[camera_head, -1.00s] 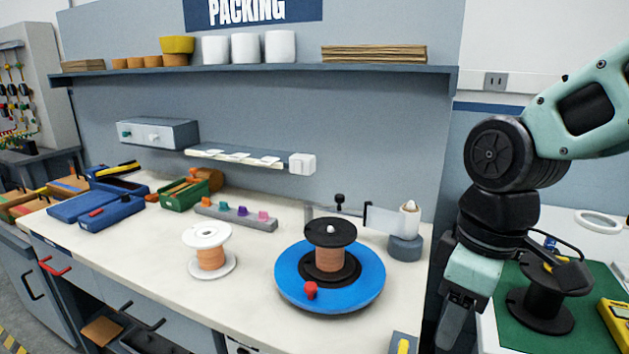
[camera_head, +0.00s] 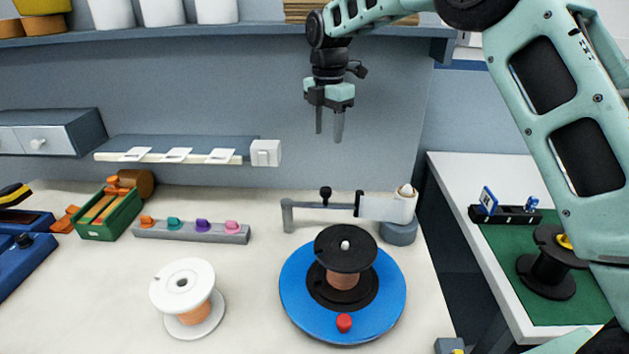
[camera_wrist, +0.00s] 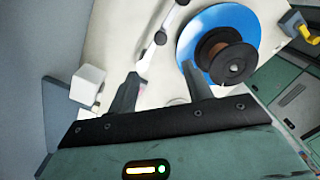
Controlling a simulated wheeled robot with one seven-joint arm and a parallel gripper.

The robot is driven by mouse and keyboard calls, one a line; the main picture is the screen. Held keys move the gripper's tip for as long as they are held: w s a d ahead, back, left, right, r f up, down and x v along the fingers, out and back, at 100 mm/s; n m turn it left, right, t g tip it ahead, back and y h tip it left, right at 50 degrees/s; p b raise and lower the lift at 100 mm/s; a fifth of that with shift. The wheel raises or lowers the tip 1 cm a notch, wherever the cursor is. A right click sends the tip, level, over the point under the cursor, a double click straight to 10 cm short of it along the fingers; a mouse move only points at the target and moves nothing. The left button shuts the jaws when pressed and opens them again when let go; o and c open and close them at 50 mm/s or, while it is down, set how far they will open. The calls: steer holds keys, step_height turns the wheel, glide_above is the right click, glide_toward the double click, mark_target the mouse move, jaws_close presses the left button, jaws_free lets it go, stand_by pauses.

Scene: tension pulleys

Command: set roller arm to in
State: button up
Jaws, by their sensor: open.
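The roller arm (camera_head: 335,205) is a grey bar behind the blue turntable, with a black knob (camera_head: 326,194) standing on it and a grey post at its left end. Its right end meets a white plate and roller (camera_head: 404,204) on a round grey base. In the wrist view the arm (camera_wrist: 152,47) runs between the fingers' far side and the turntable. My gripper (camera_head: 328,135) is open and empty, pointing down, high above the arm. It also shows in the wrist view (camera_wrist: 160,90). The blue turntable (camera_head: 300,310) carries a black-flanged spool (camera_head: 345,250) of copper wire.
A white spool (camera_head: 182,285) stands left of the turntable. A grey strip with coloured pegs (camera_head: 190,231) and a green bin (camera_head: 110,215) lie further left. A wall ledge with a white block (camera_head: 265,153) and an overhead shelf (camera_head: 200,31) border the space around my gripper.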

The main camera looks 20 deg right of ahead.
mark_target(326, 189)
step_height(326, 189, down, 16)
steer(key=p, duration=0.3)
steer(key=shift+f+p, duration=0.25)
steer(key=shift+p, duration=0.1)
jaws_close()
steer(key=shift+s, duration=0.1)
